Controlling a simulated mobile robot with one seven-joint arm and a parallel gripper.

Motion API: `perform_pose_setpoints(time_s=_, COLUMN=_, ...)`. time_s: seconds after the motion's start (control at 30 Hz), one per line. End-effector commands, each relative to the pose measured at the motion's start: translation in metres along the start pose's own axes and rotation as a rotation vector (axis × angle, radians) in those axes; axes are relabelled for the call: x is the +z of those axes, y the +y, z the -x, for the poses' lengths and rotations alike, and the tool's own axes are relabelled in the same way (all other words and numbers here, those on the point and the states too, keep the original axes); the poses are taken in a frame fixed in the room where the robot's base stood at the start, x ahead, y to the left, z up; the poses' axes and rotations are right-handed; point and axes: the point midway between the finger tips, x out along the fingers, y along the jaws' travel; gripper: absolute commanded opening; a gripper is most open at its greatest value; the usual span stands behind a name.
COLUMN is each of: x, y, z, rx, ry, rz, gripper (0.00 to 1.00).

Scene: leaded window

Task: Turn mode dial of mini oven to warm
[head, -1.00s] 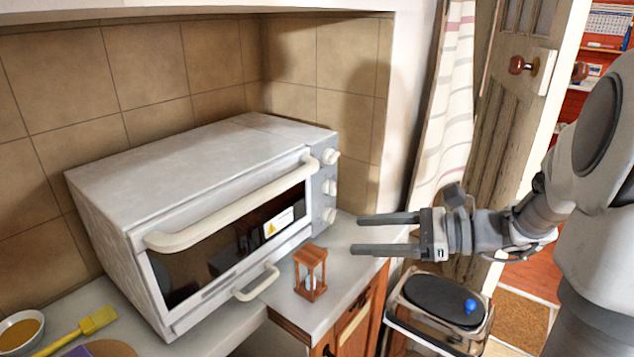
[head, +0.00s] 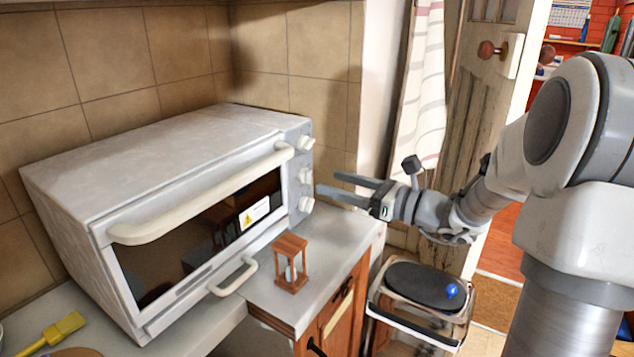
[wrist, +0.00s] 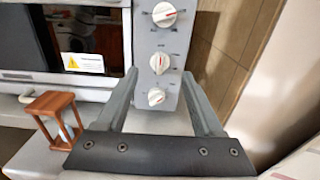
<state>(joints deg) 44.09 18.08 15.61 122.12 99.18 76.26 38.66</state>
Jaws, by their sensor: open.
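The white mini oven (head: 150,170) stands on the counter with its door shut. Its right-hand panel carries three white dials in a column: top (wrist: 164,14), middle (wrist: 159,62) and bottom (wrist: 156,97). Each has a red mark; the labels are too small to read, so I cannot tell which is the mode dial. My gripper (head: 328,183) is open and empty, just right of the panel and pointing at it. In the wrist view, the middle dial appears between my fingertips (wrist: 159,74), and the bottom dial lower between the fingers. I see no contact.
A wooden hourglass (head: 291,264) stands on the counter in front of the oven, below and left of my gripper. The tiled wall (head: 325,110) is close behind the oven's right side. A bin with a dark lid (head: 425,284) stands below my arm. The oven door handle (head: 200,195) juts forward.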

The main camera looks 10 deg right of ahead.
Motion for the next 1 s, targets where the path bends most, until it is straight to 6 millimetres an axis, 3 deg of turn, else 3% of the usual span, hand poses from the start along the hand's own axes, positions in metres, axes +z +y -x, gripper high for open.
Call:
perform_pose_setpoints(time_s=0.1, x=-0.001, y=0.001, z=-0.023, rx=0.004, ry=-0.001, rz=0.001, gripper=0.69)
perform_pose_setpoints(time_s=0.3, x=-0.001, y=0.000, z=-0.046, rx=0.002, ry=-0.001, rz=0.001, gripper=0.69)
perform_pose_setpoints(time_s=0.67, x=0.000, y=0.000, z=-0.052, rx=0.000, ry=0.000, rz=-0.001, gripper=0.69)
perform_pose_setpoints(time_s=1.0, x=0.000, y=0.000, z=-0.051, rx=0.000, ry=0.000, rz=0.000, gripper=0.11)
